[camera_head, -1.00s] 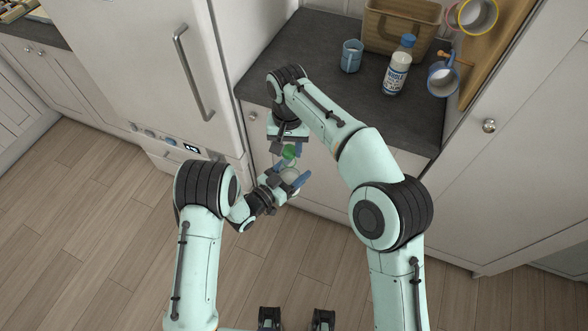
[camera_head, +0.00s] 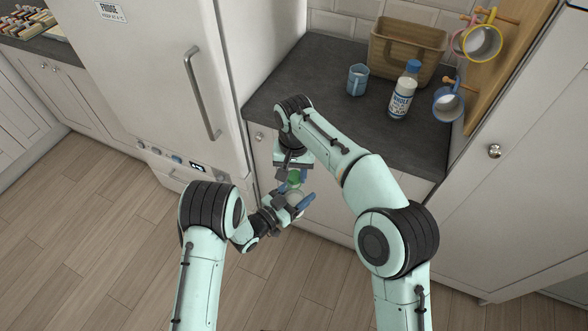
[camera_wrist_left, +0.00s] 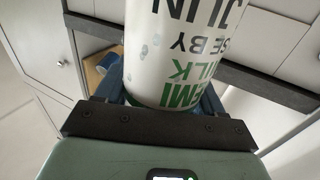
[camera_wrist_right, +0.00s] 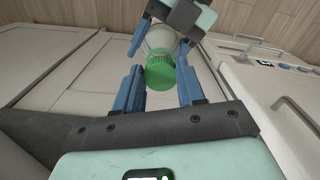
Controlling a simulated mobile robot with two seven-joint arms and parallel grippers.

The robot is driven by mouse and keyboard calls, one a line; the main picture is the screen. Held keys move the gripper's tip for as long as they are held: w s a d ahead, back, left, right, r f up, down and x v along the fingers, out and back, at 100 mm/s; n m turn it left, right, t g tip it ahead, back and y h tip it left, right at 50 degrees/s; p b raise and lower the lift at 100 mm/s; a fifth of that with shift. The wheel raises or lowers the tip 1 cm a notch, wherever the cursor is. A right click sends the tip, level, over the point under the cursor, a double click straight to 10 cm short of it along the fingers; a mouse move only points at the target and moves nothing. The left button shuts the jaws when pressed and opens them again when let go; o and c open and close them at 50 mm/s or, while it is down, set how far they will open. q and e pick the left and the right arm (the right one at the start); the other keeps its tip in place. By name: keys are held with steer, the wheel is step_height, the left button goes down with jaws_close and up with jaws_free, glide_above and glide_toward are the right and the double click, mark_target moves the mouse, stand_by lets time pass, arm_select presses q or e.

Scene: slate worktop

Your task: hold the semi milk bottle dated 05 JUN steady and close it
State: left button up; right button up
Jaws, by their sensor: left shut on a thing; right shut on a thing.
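The semi milk bottle (camera_head: 296,198) is held in the air in front of the worktop by my left gripper (camera_head: 292,195), which is shut around its body. In the left wrist view the bottle's white label (camera_wrist_left: 185,50) reads SEMI MILK, USE BY and JUN upside down; the day number is out of view. My right gripper (camera_head: 293,173) is above the bottle and shut on the green cap (camera_head: 294,179). In the right wrist view the cap (camera_wrist_right: 172,74) sits between the blue fingers, in line with the bottle top. I cannot tell whether it is seated.
On the slate worktop (camera_head: 320,60) stand a whole milk bottle (camera_head: 404,95) with a blue cap, a blue cup (camera_head: 357,80) and a wooden crate (camera_head: 400,55). Mugs (camera_head: 448,104) hang on a rack at the right. The fridge (camera_head: 160,70) is at the left.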

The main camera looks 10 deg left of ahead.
steer(key=shift+f, duration=0.7)
stand_by(0.5)
steer(key=m, duration=0.4)
steer(key=shift+a+m, duration=0.15)
steer(key=shift+m, duration=0.15)
steer(key=m, duration=0.4)
steer(key=shift+a, duration=0.1)
steer(key=m, duration=0.7)
steer(key=shift+w, duration=0.2)
steer(key=m, duration=0.5)
steer(key=shift+w, duration=0.1)
steer(key=m, duration=0.5)
steer(key=shift+w, duration=0.1)
steer(key=shift+f+m, duration=0.1)
steer(key=shift+m, duration=1.1)
steer(key=m, duration=0.3)
steer(key=shift+d+f, duration=0.2)
steer(key=shift+f, duration=0.1)
steer(key=shift+r+m, duration=0.25)
steer(key=shift+m, duration=0.45)
